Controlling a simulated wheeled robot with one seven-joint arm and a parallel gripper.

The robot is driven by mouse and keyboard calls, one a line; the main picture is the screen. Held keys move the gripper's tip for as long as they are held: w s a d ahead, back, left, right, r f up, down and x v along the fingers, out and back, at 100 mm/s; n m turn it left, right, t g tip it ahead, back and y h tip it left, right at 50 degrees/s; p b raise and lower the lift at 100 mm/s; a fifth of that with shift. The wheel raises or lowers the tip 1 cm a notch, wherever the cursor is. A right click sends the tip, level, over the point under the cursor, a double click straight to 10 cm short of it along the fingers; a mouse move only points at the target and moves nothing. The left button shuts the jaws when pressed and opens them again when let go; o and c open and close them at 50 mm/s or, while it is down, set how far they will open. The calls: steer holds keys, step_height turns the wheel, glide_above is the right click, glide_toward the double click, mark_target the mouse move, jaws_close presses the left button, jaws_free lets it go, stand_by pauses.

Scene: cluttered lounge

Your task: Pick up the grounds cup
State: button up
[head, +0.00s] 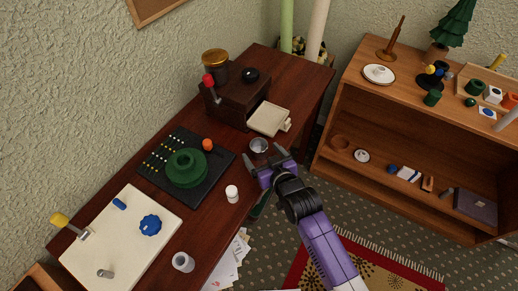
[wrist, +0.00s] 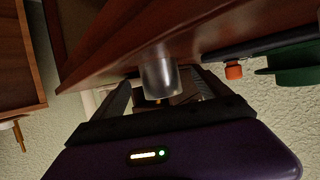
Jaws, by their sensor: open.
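A small metallic cup, which looks like the grounds cup (head: 259,145), stands on the dark wooden table in front of a coffee grinder. My gripper (head: 265,161) is open at the table's right edge, with its fingers pointing toward the cup. In the wrist view the cup (wrist: 160,77) shows between the two open fingers of my gripper (wrist: 161,88). I cannot tell whether either finger touches it or how far it sits between them.
The grinder (head: 240,100) with an open cream drawer (head: 269,119) is just behind the cup. A white-capped bottle (head: 232,194), a black board (head: 158,178) with a green round piece (head: 186,170), and a grey cup (head: 183,262) are nearby. A shelf (head: 330,110) stands right.

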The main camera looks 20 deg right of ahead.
mark_target(259, 149)
steer(key=shift+x, duration=1.45)
steer(key=c, duration=1.4)
steer(key=shift+c, duration=0.5)
steer(key=shift+r, duration=0.2)
